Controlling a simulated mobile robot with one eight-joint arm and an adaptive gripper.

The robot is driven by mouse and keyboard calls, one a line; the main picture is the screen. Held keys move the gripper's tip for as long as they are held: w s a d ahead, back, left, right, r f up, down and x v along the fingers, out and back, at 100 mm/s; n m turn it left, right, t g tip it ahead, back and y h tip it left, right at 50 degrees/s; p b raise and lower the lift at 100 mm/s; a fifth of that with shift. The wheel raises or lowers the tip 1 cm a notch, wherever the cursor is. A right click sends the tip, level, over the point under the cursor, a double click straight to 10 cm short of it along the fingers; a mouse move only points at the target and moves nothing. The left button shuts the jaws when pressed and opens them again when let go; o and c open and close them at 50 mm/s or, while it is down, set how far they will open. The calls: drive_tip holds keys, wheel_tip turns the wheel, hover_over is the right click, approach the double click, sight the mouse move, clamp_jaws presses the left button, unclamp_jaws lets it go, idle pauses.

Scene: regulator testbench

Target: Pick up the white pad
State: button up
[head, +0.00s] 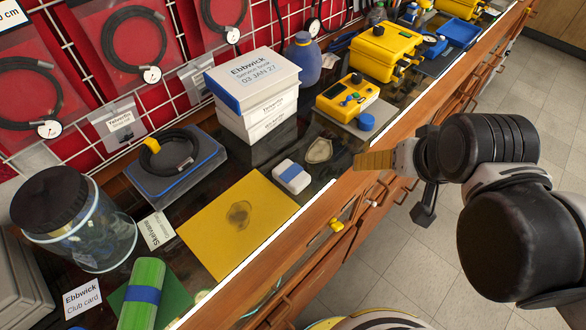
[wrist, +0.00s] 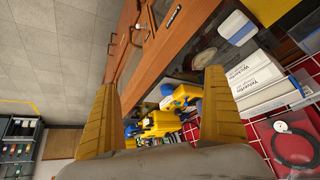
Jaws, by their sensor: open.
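The white pad (head: 291,176) is a small rounded block with a blue band at one end. It lies on the dark bench top between the stacked white boxes and the bench's front edge, just beyond the yellow sheet's corner. My gripper (head: 358,161) is at the front edge, to the right of the pad and apart from it. The wrist view shows its two yellow fingers (wrist: 160,80) wide apart with nothing between them.
Stacked white boxes (head: 256,88) stand behind the pad. A pale flat patch (head: 318,150) lies beside it. A yellow meter (head: 347,96) is farther right. The yellow sheet (head: 215,240) is left of the pad, with a glass jar (head: 75,235) beyond. Open floor lies right of the bench.

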drive_tip(key=w+a+r+m+g+p, duration=0.25)
drive_tip(key=w+a+m+p, duration=0.2)
drive_tip(key=a, duration=0.45)
drive_tip(key=m+g+p, duration=0.3)
drive_tip(key=g, duration=0.1)
approach(291, 173)
drive_tip(key=shift+s+a+f, duration=0.1)
drive_tip(key=shift+f, duration=0.05)
wheel_tip(291, 173, down, 5)
drive_tip(key=shift+f+b, duration=0.25)
drive_tip(key=shift+b, duration=0.6)
drive_tip(key=f+b, duration=0.1)
drive_tip(key=f, duration=0.1)
drive_tip(key=f+b, duration=0.1)
drive_tip(key=f, duration=0.2)
drive_tip(key=shift+w+b, duration=0.25)
drive_tip(key=shift+b, duration=0.1)
drive_tip(key=c, duration=1.2)
